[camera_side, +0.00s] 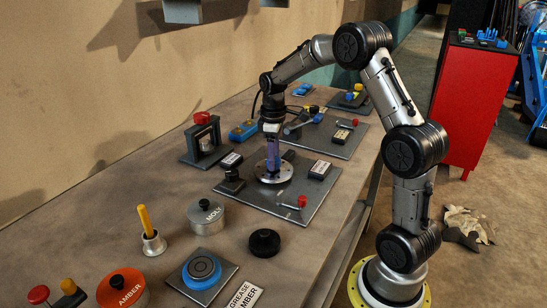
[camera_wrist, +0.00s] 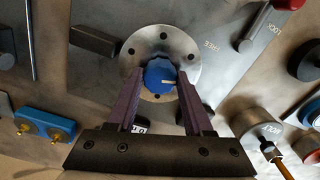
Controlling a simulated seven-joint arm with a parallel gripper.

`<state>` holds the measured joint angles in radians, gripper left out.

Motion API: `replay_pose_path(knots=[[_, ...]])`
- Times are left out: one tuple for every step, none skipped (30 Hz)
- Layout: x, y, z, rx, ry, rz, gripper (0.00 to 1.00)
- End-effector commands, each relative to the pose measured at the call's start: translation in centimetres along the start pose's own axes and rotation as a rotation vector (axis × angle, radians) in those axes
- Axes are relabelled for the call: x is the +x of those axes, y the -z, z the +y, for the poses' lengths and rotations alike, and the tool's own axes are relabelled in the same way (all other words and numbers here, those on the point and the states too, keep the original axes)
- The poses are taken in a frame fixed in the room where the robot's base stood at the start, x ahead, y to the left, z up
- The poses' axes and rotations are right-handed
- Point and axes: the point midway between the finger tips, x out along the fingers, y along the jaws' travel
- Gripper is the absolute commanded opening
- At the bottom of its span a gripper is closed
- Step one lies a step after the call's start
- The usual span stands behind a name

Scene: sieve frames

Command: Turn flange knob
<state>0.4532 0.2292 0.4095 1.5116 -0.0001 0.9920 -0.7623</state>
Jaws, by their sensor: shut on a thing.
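The blue knob (camera_wrist: 158,75) sits at the centre of a round silver flange (camera_wrist: 192,62) with bolt holes. A short pale mark on the knob points right. FREE and LOCK are marked on the grey plate (camera_side: 262,204) that carries the flange. In the side view the flange (camera_side: 287,172) is around the tips of my gripper (camera_side: 271,176), which points straight down. My gripper (camera_wrist: 161,80) has purple fingers, one on each side of the knob, shut on it. The knob is hidden by the fingers in the side view.
A red-tipped lever (camera_side: 301,201) and black label blocks (camera_side: 320,170) stand on the same plate. A clamp-like stand with a red top (camera_side: 202,118) is behind left. Silver (camera_side: 206,217) and orange (camera_side: 122,289) canisters and a black knob (camera_side: 264,243) stand in front.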

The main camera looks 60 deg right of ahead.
Motion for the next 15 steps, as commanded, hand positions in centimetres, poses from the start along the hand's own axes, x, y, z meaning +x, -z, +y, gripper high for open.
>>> replay_pose_path(knots=[[-0.30, 0.08, 0.05, -0.043, -0.004, 0.005, 0.00], [-0.31, 0.08, 0.06, -0.069, -0.004, 0.005, 0.00], [-0.31, 0.08, 0.06, -0.103, -0.004, 0.005, 0.00], [-0.31, 0.08, 0.06, -0.127, -0.004, 0.005, 0.00], [-0.31, 0.08, 0.06, -0.151, -0.004, 0.005, 0.00], [-0.31, 0.08, 0.06, -0.182, -0.004, 0.004, 0.00], [-0.31, 0.08, 0.06, -0.205, -0.004, 0.004, 0.00], [-0.31, 0.08, 0.06, -0.225, -0.004, 0.004, 0.00], [-0.31, 0.08, 0.06, -0.252, -0.004, 0.004, 0.00], [-0.31, 0.08, 0.06, -0.271, -0.004, 0.004, 0.00], [-0.31, 0.08, 0.06, -0.288, -0.004, 0.004, 0.00], [-0.31, 0.08, 0.06, -0.309, -0.004, 0.004, 0.00], [-0.31, 0.08, 0.07, -0.325, -0.005, 0.004, 0.00], [-0.31, 0.08, 0.07, -0.338, -0.005, 0.004, 0.00], [-0.31, 0.08, 0.07, -0.356, -0.005, 0.004, 0.00]])
